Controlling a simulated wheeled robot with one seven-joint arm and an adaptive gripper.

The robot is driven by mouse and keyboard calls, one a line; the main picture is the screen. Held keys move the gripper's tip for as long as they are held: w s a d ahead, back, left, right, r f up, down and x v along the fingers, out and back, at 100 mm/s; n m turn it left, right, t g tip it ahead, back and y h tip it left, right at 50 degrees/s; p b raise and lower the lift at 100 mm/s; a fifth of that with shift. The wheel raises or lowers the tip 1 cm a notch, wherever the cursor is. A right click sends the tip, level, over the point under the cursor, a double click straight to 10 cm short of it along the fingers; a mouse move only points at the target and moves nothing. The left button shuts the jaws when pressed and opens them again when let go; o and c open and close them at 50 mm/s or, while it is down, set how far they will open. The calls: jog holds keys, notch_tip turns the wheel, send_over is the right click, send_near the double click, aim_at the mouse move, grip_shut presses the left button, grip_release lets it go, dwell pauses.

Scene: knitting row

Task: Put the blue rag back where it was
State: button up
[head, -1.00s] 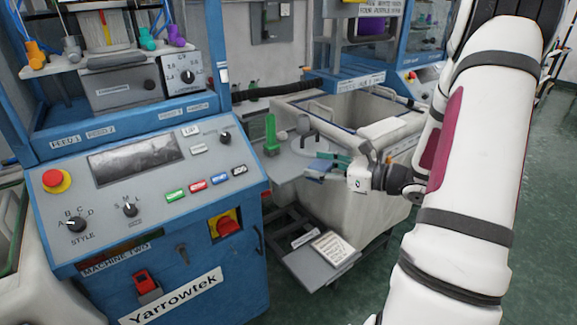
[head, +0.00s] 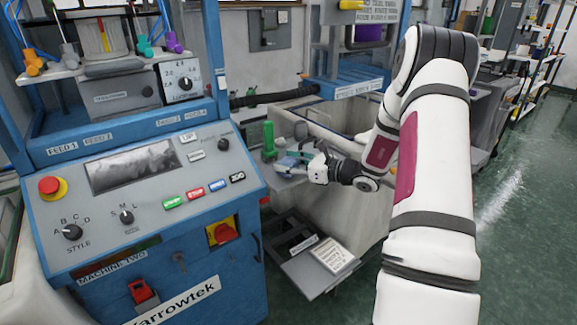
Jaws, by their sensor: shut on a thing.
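My gripper (head: 299,158) is shut on the blue rag (head: 286,163), a small patch of blue at the jaws. It holds the rag over or at the small grey side shelf (head: 268,158) to the right of the blue machine. I cannot tell whether the rag touches the shelf. My wrist and forearm hide part of the shelf's right side.
A green bottle (head: 268,139) stands on the shelf, close to the left of the rag. A large pale bin (head: 335,215) is behind and below my arm. The blue machine's control panel (head: 140,185) fills the left. Green floor (head: 515,240) is clear at the right.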

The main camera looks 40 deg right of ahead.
jog(key=shift+f, duration=0.35)
jog(key=shift+f, duration=0.15)
jog(key=o, duration=1)
